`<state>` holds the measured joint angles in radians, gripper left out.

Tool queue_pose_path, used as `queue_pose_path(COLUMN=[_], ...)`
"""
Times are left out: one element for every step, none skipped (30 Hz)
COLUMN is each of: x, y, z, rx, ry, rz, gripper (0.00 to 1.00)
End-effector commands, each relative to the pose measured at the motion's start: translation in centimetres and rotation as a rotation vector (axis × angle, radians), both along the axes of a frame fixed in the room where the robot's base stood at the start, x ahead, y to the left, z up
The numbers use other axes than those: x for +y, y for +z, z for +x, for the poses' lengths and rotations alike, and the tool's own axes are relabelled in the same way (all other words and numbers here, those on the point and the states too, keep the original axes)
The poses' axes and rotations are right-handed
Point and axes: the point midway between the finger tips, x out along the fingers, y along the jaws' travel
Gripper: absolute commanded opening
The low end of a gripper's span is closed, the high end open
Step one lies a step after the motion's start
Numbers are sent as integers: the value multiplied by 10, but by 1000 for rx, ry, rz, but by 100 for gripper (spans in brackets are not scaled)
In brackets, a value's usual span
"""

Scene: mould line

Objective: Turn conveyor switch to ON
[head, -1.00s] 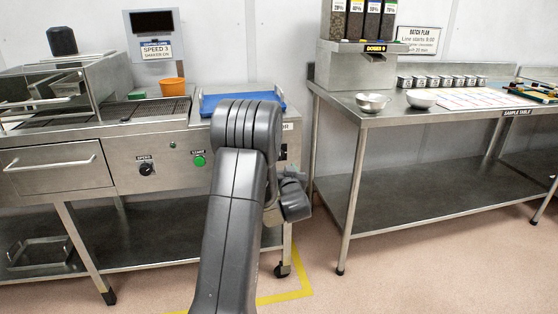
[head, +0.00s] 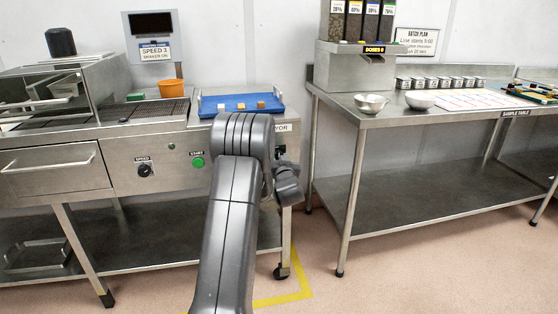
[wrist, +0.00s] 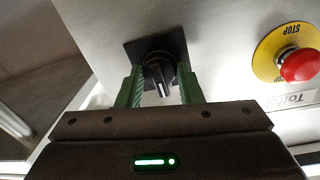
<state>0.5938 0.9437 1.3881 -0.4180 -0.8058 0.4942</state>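The conveyor switch (wrist: 158,72) is a black rotary knob on a dark square plate in the wrist view. Its white pointer mark faces the lower part of the picture, towards my gripper. My gripper (wrist: 160,84) has its two green fingers on either side of the knob, apart, with narrow gaps seeming to show beside it. In the head view my arm hides my fingers and most of the switch. Only the end of the conveyor label (head: 283,128) shows at the panel's right end.
A red stop button (wrist: 299,65) on a yellow disc sits right of the switch. A speed knob (head: 145,170) and green start button (head: 198,162) are on the same front panel. A blue tray (head: 212,103) with several small pieces lies above. A sample table (head: 440,118) stands to the right.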

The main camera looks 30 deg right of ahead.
Motion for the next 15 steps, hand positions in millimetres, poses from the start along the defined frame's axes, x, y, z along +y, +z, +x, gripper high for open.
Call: queue_pose_path(x=[0, 0, 0, 0, 0, 0, 0, 0, 0, 0, 0, 0, 0, 0, 0], y=[0, 0, 0, 0, 0, 0, 0, 0, 0, 0, 0, 1, 1, 1, 1], z=[0, 0, 0, 0, 0, 0, 0, 0, 0, 0, 0, 0, 0, 0, 0], rx=[0, 0, 0, 0, 0, -1, -1, -2, -4, -5, -6, -11, -13, -16, -21], ry=[0, 0, 0, 0, 0, 0, -1, -1, -1, -1, -1, -1, 0, 0, -1], rz=[0, 0, 0, 0, 1, 3, 5, 9, 16, 21, 28, 42, 54, 66, 87], gripper=[16, 10, 10, 10, 10, 10, 10, 10, 10, 10, 10, 10, 10, 10, 10])
